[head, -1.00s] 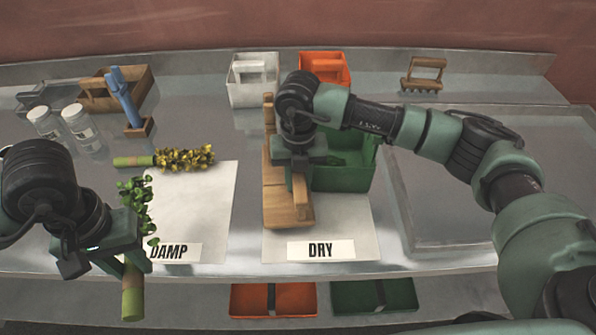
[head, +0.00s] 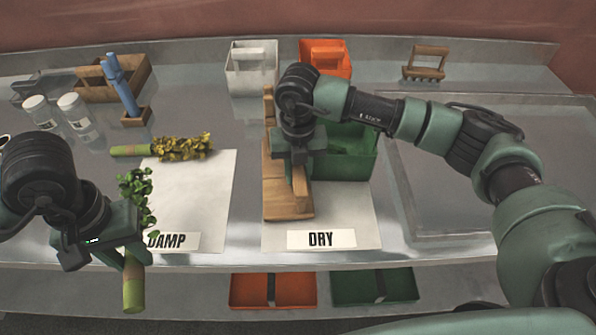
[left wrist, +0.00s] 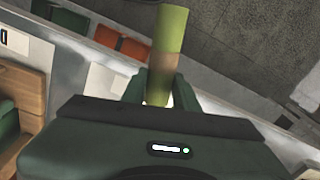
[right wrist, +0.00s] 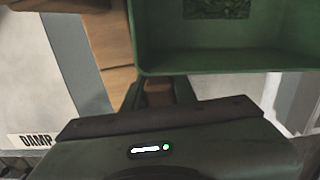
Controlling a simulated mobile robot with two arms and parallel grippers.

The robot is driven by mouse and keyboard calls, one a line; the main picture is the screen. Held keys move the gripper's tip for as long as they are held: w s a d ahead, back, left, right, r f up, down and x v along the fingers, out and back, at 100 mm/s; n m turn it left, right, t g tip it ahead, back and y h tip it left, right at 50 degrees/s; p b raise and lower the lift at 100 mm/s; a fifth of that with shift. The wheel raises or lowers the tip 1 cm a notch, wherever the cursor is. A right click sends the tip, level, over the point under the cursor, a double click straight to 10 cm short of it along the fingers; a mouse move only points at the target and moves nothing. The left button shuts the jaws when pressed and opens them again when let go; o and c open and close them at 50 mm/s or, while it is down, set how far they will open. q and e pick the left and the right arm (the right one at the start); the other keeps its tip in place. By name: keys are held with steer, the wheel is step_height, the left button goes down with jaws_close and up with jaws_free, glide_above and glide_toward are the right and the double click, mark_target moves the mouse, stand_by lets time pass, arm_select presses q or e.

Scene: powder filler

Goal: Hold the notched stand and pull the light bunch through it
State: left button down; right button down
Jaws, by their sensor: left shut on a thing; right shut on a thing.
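A bunch with green leaves (head: 137,190) and a thick light-green stem (head: 133,290) is held by my left gripper (head: 132,262), which is shut on the stem at the front left. The stem also shows in the left wrist view (left wrist: 171,30). The wooden stand (head: 285,205) rests on the DRY sheet. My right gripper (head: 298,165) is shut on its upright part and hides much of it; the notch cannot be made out. A second bunch with yellowish leaves (head: 183,148) and a green stem lies behind the DAMP sheet. The held bunch is apart from the stand.
A green bin (head: 345,165) stands close behind and right of the stand. The DAMP sheet (head: 200,190) lies bare between bunch and stand. White jars (head: 75,115), a blue tool (head: 122,85) and a wooden caddy stand at the back left. A wide tray (head: 440,205) is at the right.

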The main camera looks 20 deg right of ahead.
steer(key=shift+f, duration=0.35)
steer(key=shift+s+f+b, duration=0.1)
steer(key=shift+f+b, duration=0.2)
steer(key=shift+b, duration=0.2)
stand_by(0.7)
steer(key=c, duration=1.1)
jaws_free()
steer(key=shift+o, duration=0.2)
steer(key=shift+r, duration=0.1)
jaws_close()
jaws_free()
